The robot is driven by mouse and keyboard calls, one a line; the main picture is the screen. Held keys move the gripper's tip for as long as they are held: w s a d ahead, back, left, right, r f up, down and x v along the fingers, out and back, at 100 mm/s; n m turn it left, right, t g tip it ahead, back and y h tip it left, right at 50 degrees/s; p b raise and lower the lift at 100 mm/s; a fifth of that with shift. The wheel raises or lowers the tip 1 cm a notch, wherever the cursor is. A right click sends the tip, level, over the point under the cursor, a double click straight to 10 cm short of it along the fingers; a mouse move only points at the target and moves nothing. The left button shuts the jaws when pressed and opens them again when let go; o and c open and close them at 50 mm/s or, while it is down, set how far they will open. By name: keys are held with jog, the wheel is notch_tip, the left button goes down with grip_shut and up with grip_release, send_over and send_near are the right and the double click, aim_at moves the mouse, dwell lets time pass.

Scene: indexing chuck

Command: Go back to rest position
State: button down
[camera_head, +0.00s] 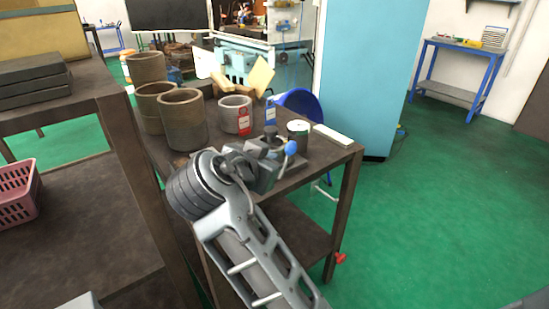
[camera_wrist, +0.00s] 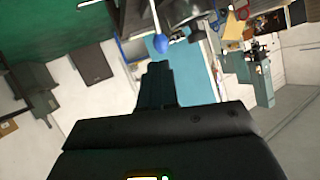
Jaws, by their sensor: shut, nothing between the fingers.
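My gripper (camera_wrist: 156,68) is shut and empty in the wrist view, its dark fingers together. In the head view my arm reaches up from the bottom to the table, and its wrist hides the gripper's tips. A grey device, seemingly the indexing chuck (camera_head: 268,142), stands on the dark table near its front, partly hidden behind my wrist. A lever with a blue ball (camera_head: 290,147) sticks out at its right. In the wrist view the blue ball (camera_wrist: 160,43) shows just beyond the fingertips, and I cannot tell the gap.
Several brown cylinders (camera_head: 182,120), a grey ring (camera_head: 236,114) with a red tag, a can (camera_head: 298,133) and a white block (camera_head: 333,136) share the table (camera_head: 322,155). A dark shelf (camera_head: 85,105) stands close at left. The green floor (camera_head: 430,220) at right is clear.

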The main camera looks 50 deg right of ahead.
jog(key=shift+v, duration=2.3)
jog(key=shift+f, duration=0.1)
jog(key=s+a+f+n+t+y+p, duration=0.4)
jog(key=s+f+n+t+y, duration=0.5)
jog(key=f+n, duration=0.6)
jog(key=s+a+r+n+t+y, duration=0.1)
jog(key=s+a+r, duration=0.2)
jog(key=s, duration=0.3)
jog(key=s+a+r+n+t+y, duration=0.1)
jog(key=s+a+r, duration=0.2)
jog(key=s, duration=0.4)
jog(key=s+a+r+n+y, duration=0.1)
jog(key=s+a+r, duration=0.2)
jog(key=s, duration=0.4)
jog(key=shift+s+a+r+t+y, duration=0.2)
jog(key=shift+a+r+t+y, duration=0.2)
jog(key=shift+r, duration=0.1)
